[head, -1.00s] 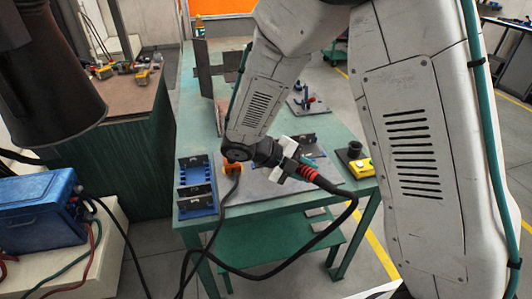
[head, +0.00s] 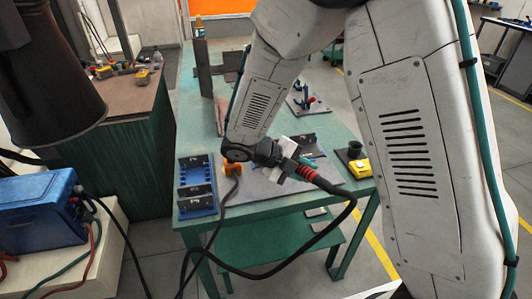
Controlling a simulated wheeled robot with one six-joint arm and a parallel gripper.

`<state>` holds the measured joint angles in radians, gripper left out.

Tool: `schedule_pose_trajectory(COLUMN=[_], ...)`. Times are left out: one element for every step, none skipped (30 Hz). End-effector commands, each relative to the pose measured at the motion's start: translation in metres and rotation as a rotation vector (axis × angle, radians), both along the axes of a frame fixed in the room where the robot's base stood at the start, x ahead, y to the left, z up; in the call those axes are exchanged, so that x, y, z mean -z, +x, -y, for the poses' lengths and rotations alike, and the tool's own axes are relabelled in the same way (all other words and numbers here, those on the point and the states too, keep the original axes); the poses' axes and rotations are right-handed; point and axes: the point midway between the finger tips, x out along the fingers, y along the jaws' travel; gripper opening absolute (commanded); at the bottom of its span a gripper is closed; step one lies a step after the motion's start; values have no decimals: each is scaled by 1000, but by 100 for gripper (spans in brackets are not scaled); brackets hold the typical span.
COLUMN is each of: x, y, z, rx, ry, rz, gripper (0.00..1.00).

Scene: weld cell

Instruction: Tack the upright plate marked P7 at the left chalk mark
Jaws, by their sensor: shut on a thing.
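My gripper (head: 284,166) is at the end of my arm above the front of the green table. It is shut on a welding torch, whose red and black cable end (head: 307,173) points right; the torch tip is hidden. A grey base plate (head: 262,190) lies beneath. Dark plates (head: 195,192) stand in a blue rack (head: 197,212) at the left, and another dark plate (head: 306,142) stands behind my gripper. Their markings are too small to read, so I cannot tell which is P7. No chalk mark can be made out.
An orange object (head: 232,168) sits beside my wrist on the base plate. A yellow box (head: 360,168) and a black cup (head: 354,149) are at the right edge. Tall dark plates (head: 204,72) stand at the back left. The torch cable loops over the front edge.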

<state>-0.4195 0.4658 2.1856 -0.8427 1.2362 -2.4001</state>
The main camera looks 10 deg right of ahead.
Motion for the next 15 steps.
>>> schedule_pose_trajectory(x=[1, 2, 3, 4, 4, 5, 6, 7, 8, 9, 10, 11, 12, 12, 13], y=[1, 2, 3, 4, 5, 6, 6, 7, 8, 8, 9, 10, 11, 11, 12], z=[0, 0, 0, 0, 0, 0, 0, 0, 0, 0, 0, 0, 0, 0, 0], rx=[0, 0, 1, 1, 1, 0, 0, 1, 1, 1, 1, 1, 1, 1, 1], ry=[0, 0, 0, 0, 0, 0, 0, 0, 0, 0, 0, 0, 0, 0, 0], rz=[0, 0, 1, 1, 1, 1, 1, 1, 1, 1, 1, 1, 1, 1, 1], gripper=[2, 2, 2, 2, 2, 2, 2, 2, 2, 2, 2, 2, 2, 2, 2])
